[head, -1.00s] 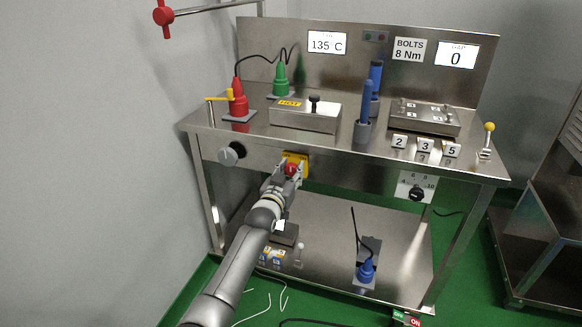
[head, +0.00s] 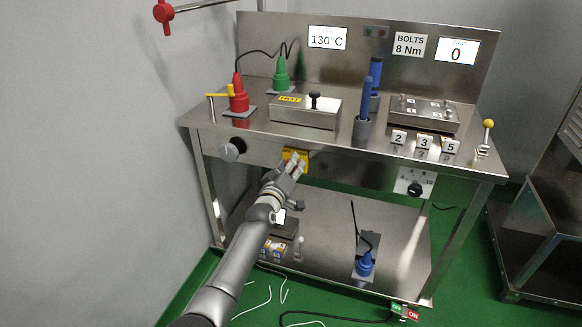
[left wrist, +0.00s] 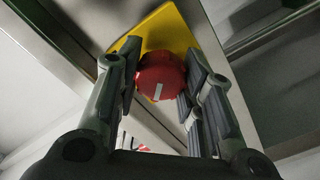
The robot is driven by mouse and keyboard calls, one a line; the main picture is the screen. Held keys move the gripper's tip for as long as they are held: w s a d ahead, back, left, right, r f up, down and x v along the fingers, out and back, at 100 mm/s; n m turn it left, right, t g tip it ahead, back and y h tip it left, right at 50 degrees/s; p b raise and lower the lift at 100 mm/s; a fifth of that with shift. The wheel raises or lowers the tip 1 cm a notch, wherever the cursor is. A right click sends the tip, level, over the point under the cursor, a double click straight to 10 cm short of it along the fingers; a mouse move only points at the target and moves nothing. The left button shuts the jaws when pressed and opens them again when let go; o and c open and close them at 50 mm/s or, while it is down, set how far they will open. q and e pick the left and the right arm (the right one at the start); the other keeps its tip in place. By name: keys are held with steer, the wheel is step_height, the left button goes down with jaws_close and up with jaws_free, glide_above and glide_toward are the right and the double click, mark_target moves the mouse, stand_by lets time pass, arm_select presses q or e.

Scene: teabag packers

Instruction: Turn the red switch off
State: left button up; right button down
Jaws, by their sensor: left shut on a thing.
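The red switch (left wrist: 160,72) is a round knob with a white mark, on a yellow plate (left wrist: 168,32) in the left wrist view. In the head view the yellow plate (head: 288,154) sits on the front of the steel bench, below its top. My left gripper (head: 294,167) covers the knob there. In the left wrist view my left gripper (left wrist: 158,84) has one finger on each side of the knob and is shut on it. The white mark runs nearly upright in that view. My right gripper is not in view.
The steel bench (head: 350,147) carries a red plug (head: 238,97), a green plug (head: 281,78) and a lidded box (head: 305,115). A display (head: 327,37) reads 130 °C. A lower shelf (head: 335,235) lies below my arm.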

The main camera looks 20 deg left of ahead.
arm_select(q)
steer(key=shift+n, duration=0.3)
steer(key=o, duration=1)
steer(key=shift+o, duration=0.2)
steer(key=s, duration=1.2)
steer(key=shift+a, duration=0.25)
